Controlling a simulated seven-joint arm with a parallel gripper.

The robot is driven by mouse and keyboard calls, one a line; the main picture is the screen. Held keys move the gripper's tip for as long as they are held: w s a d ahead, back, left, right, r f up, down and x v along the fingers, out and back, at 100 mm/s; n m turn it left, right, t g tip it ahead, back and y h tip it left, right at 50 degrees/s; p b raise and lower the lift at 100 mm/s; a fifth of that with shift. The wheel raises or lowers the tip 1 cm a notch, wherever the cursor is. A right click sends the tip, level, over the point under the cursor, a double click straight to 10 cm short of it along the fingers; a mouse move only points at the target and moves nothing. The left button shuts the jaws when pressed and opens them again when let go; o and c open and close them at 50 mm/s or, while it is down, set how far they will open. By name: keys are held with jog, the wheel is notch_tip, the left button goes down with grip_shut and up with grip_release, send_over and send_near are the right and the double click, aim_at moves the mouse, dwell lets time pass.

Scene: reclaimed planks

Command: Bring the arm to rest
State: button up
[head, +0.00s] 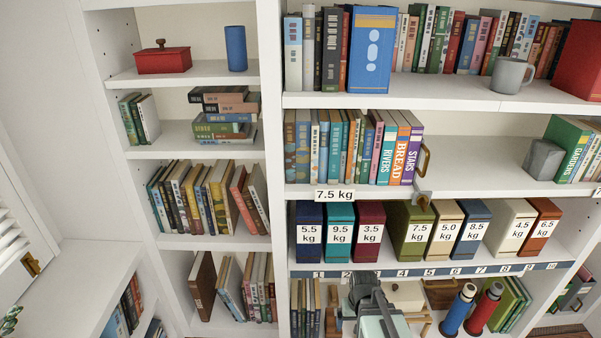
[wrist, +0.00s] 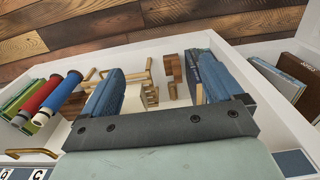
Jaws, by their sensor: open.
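My gripper (head: 366,284) shows at the bottom middle of the head view, in front of the lower shelf and below the row of labelled boxes. In the wrist view my gripper (wrist: 158,82) has its two bluish fingers wide apart with nothing held between them. Beyond the fingers lie wooden pieces (wrist: 172,68) on the lower shelf. The fingertips are hard to make out in the head view, and the arm hides part of the shelf behind it.
Labelled weight boxes (head: 411,230) stand in a row above a numbered strip (head: 450,270). A blue bottle (head: 458,309) and a red bottle (head: 484,308) stand right of my gripper. A grey mug (head: 511,75) is higher up. The middle shelf has bare room (head: 480,160).

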jog(key=s+f+g, duration=0.3)
jog(key=s+f, duration=1)
jog(key=s, duration=0.1)
jog(key=s+f+g, duration=0.1)
jog(key=s+f, duration=0.1)
jog(key=s, duration=0.3)
jog(key=s+f+g, duration=0.1)
jog(key=s+f, duration=0.2)
jog(key=s, duration=0.2)
jog(key=s+f+g, duration=0.1)
jog(key=s+f, duration=0.1)
jog(key=s, duration=0.4)
jog(key=shift+d+f+g, duration=0.1)
jog(key=shift+f+g, duration=0.15)
jog(key=shift+g, duration=0.15)
jog(key=shift+c, duration=0.2)
